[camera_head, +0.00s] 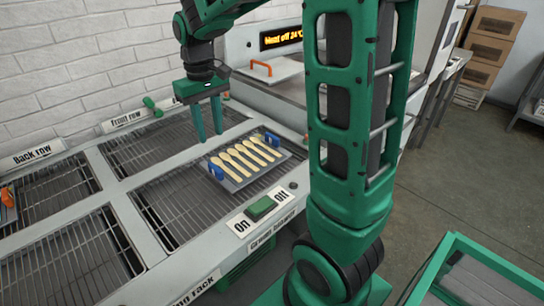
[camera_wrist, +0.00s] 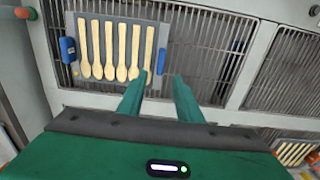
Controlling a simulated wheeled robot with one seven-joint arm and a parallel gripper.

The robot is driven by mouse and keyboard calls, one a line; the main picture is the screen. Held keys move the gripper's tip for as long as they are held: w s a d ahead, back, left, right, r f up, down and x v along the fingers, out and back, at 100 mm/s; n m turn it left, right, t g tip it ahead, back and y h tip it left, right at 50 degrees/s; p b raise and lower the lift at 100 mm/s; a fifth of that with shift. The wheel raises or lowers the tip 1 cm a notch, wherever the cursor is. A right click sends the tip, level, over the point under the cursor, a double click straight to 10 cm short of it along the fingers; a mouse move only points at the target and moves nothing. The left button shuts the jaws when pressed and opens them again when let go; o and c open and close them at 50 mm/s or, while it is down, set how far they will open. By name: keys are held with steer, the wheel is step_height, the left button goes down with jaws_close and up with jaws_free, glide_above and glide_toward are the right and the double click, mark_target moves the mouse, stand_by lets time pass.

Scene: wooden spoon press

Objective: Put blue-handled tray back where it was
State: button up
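The blue-handled tray (camera_head: 250,180) is a flat grey tray with a blue handle at each end. It lies on the wire grill surface in the head view and holds several wooden spoons (camera_head: 243,157) side by side. The tray also shows at the top left of the wrist view (camera_wrist: 115,84), with one blue handle (camera_wrist: 68,49) at its left and the other (camera_wrist: 161,61) at its right. My gripper (camera_head: 209,136) is open and empty, behind and above the tray in the head view. In the wrist view its fingertips (camera_wrist: 160,76) show near the tray's lower right corner.
Bare wire grill sections (camera_head: 62,265) divided by grey frames surround the tray. A green on/off switch (camera_head: 262,207) sits in front of it. An orange-handled item (camera_head: 8,198) is at the far left.

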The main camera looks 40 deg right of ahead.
steer(key=s+d+f+m, duration=0.1)
steer(key=s+d+m, duration=0.2)
steer(key=s, duration=1.1)
steer(key=s+d+f+m, duration=0.2)
steer(key=s+d, duration=0.4)
steer(key=s, duration=0.8)
steer(key=shift+m, duration=0.8)
